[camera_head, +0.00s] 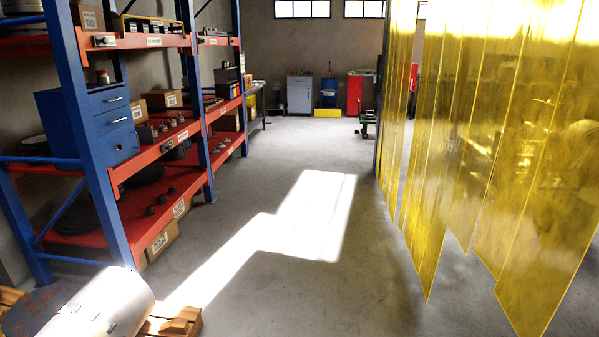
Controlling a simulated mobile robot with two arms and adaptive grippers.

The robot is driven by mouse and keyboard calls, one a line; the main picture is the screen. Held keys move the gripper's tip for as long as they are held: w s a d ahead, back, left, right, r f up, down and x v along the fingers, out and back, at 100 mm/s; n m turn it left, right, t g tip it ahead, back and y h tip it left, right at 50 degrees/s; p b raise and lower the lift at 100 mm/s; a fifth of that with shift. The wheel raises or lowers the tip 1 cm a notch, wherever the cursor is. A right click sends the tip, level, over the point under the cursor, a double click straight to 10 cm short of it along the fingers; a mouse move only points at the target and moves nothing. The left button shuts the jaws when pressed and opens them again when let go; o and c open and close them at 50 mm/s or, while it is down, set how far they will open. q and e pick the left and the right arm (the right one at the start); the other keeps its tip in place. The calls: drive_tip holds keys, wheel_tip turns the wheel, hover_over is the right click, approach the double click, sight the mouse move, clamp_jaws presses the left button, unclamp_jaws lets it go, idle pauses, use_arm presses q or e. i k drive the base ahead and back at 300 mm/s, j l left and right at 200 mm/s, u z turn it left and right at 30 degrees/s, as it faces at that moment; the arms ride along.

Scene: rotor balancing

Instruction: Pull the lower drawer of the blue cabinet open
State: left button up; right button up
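A blue cabinet (70,135) stands on the middle shelf of the rack at the left. Its front faces right and shows an upper drawer (113,98) and a lower drawer (112,122), each with a bright handle. Both drawers look closed. A blue rack post stands in front of part of the cabinet. The lower part of its front shows a small dark lock or mark. Neither of my grippers is in view.
The rack (152,158) has red shelves with boxes and metal parts. A metal cylinder (85,305) lies on a wooden pallet (178,324) at lower left. Yellow strip curtains (500,130) hang at the right. The grey floor (290,290) between is clear, with a sunlit patch.

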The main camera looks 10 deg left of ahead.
sight(105, 122)
drive_tip(key=i+u, duration=0.2)
drive_tip(key=i, duration=0.75)
drive_tip(key=i+l+u, duration=0.2)
drive_tip(key=i, duration=0.75)
